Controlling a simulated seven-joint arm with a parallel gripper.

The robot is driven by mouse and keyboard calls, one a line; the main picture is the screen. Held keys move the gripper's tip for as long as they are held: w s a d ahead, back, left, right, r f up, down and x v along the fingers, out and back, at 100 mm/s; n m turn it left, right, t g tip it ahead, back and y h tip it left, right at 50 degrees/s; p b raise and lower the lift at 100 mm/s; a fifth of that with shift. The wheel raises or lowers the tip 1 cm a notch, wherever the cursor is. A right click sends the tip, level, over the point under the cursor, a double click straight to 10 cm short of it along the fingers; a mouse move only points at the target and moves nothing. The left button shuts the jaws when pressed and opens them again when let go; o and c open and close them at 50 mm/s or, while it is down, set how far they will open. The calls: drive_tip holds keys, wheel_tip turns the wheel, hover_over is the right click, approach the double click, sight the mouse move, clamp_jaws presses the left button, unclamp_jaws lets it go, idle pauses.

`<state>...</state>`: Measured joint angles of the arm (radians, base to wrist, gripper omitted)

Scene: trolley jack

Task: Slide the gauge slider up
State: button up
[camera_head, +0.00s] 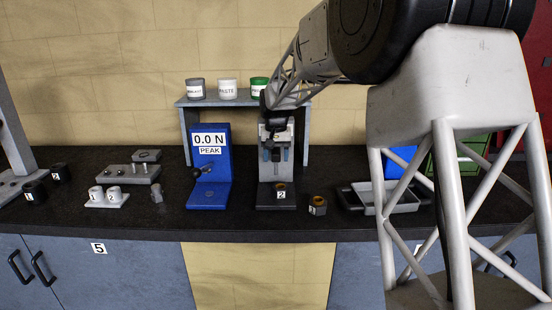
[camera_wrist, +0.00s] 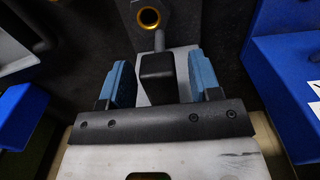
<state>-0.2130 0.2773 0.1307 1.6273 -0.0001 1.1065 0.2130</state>
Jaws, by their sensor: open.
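My gripper (camera_head: 276,155) is in front of a grey upright stand (camera_head: 263,174), pointing down. Its two blue fingers are open, one on each side of a black block (camera_wrist: 156,72), with gaps visible on both sides. I take this block to be the gauge slider. A thin rod (camera_wrist: 160,40) runs from the block towards a gold-lined part (camera_wrist: 149,17), which also shows on the stand's base, labelled 2 (camera_head: 280,188). The blue gauge (camera_head: 209,165) stands just left, its display reading 0.0 N PEAK. My gripper and wrist hide much of the stand.
A grey shelf (camera_head: 188,104) with several labelled pots bridges behind the gauge and stand. A small labelled part (camera_head: 318,205) lies right of the stand, and a grey tray (camera_head: 372,198) is further right. Several small parts stand at left on the dark bench.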

drive_tip(key=shift+r, duration=3.45)
drive_tip(key=shift+s+d+r, duration=0.1)
drive_tip(key=shift+s, duration=0.05)
drive_tip(key=s+d+t, duration=0.1)
drive_tip(key=s+d, duration=0.4)
drive_tip(key=s, duration=0.8)
drive_tip(key=s+d+r, duration=0.1)
drive_tip(key=s+d, duration=0.4)
drive_tip(key=s, duration=0.8)
drive_tip(key=s+d+t, duration=0.1)
drive_tip(key=s+d, duration=0.5)
drive_tip(key=s, duration=0.6)
drive_tip(key=s+d+f, duration=0.1)
drive_tip(key=s+f, duration=0.2)
drive_tip(key=s, duration=0.4)
drive_tip(key=s+d+f, duration=0.1)
drive_tip(key=s+f, duration=0.3)
drive_tip(key=s, duration=0.4)
drive_tip(key=shift+s+t, duration=0.2)
drive_tip(key=shift+t, duration=0.1)
